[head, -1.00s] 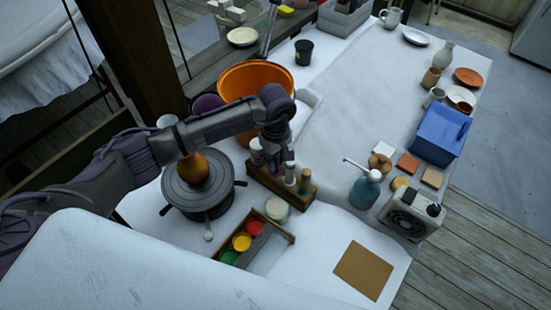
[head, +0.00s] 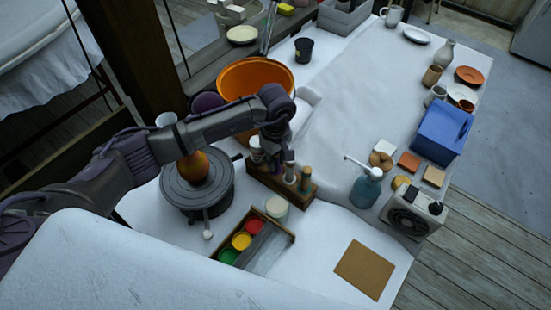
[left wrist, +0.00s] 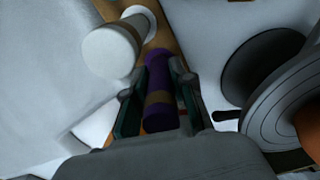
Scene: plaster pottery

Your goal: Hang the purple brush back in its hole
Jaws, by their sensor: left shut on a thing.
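The purple brush (left wrist: 157,80) shows in the left wrist view as a purple handle with a tan band. It stands between the two fingers of my left gripper (left wrist: 158,103), which is shut on it. In the head view, my left gripper (head: 284,158) points down over the wooden brush holder (head: 274,183), and the brush is mostly hidden by it. The holder also shows in the left wrist view (left wrist: 160,37), behind the purple handle. I cannot tell whether the brush's lower end is inside a hole.
A white-topped handle (left wrist: 108,53) stands beside the brush, and other handles (head: 305,178) stand in the holder. A round wheel with a brown pot (head: 193,166) is left, an orange basin (head: 250,74) behind. A paint tray (head: 283,253) lies in front.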

